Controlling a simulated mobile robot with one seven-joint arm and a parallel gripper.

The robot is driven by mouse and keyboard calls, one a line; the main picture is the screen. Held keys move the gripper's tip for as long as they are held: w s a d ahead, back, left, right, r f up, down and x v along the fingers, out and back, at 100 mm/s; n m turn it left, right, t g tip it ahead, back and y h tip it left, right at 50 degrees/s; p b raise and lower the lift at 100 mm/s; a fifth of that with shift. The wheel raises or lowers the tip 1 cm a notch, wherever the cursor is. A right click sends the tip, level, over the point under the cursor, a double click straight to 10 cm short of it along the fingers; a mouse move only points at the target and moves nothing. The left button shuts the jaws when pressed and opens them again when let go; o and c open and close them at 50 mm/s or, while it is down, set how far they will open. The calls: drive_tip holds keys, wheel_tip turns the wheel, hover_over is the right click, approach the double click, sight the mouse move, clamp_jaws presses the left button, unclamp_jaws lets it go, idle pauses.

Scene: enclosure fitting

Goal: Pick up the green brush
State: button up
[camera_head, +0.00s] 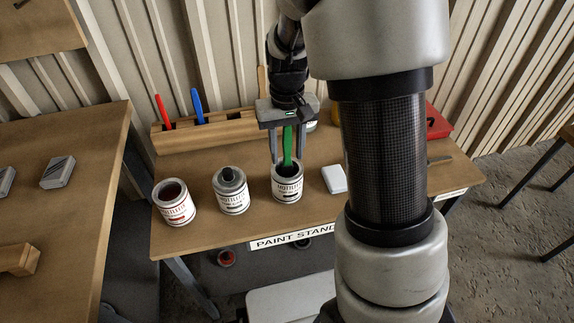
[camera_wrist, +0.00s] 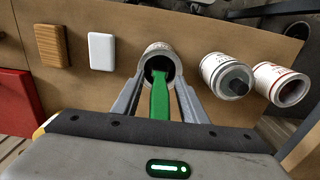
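The green brush (camera_head: 288,143) stands handle up in an open paint can (camera_head: 287,182) at the right end of a row of cans on the paint stand; its lower end is hidden inside the can. My gripper (camera_head: 287,160) is above this can, pointing down, with one finger on each side of the green handle. The wrist view shows the green brush (camera_wrist: 160,98) between the two fingers of my gripper (camera_wrist: 160,82), with a gap on both sides. The gripper is open and holds nothing.
Two more cans (camera_head: 174,203) (camera_head: 231,190) stand to the left. A wooden rack (camera_head: 215,133) behind holds a red brush (camera_head: 162,109) and a blue brush (camera_head: 197,104). A white block (camera_head: 334,179) lies right of the can. A red box (camera_head: 437,122) is at the back right.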

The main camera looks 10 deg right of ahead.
drive_tip(key=shift+f, duration=0.4)
clamp_jaws()
drive_tip(key=shift+r, duration=0.1)
